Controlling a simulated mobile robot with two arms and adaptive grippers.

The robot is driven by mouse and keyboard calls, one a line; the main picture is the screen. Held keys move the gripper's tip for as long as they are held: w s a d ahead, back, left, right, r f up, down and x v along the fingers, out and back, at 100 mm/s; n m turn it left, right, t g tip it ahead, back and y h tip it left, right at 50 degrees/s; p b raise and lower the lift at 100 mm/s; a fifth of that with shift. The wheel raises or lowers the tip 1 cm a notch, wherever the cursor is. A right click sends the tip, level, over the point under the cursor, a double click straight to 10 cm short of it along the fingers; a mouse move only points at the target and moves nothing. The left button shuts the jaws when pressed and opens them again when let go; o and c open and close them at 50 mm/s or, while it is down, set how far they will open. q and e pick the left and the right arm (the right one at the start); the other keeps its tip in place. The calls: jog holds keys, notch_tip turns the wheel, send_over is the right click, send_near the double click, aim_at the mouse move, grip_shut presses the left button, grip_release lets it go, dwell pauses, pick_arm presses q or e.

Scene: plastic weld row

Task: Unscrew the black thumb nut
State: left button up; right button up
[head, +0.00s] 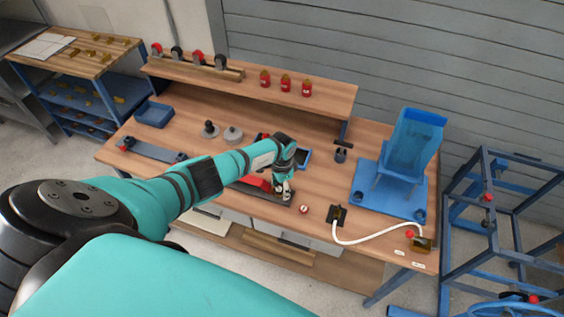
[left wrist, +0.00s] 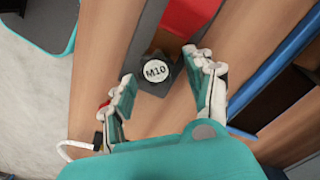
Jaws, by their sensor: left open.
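A black nut with a white top marked M10 (left wrist: 156,71) sits at the end of a dark bar (left wrist: 150,33) in the left wrist view. A red block (left wrist: 188,14) is on the bar's far part. My left gripper (left wrist: 166,76) is open, its two fingers on either side of the nut, with gaps visible between them and it. In the head view my left gripper (head: 284,191) is over the near end of the dark bar (head: 262,195), and the nut cannot be made out there. My right gripper is not in view.
A white-and-red round piece (head: 304,209) lies right of the gripper on the wooden bench (head: 325,185). A white hose (head: 375,239) runs along the front right. A blue chair-shaped part (head: 411,145) stands at the right. A shelf with red bottles (head: 285,83) is behind.

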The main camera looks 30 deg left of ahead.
pick_arm(q)
jog(key=m, duration=0.5)
jog(key=shift+s+d+m, duration=0.15)
jog(key=shift+s+m, duration=0.1)
jog(key=shift+m, duration=0.05)
jog(key=m+b, duration=0.1)
jog(key=m, duration=0.2)
jog(key=shift+s+d+f, duration=0.1)
jog(key=shift+s, duration=0.05)
jog(key=m, duration=0.3)
jog(key=shift+s+d, duration=0.15)
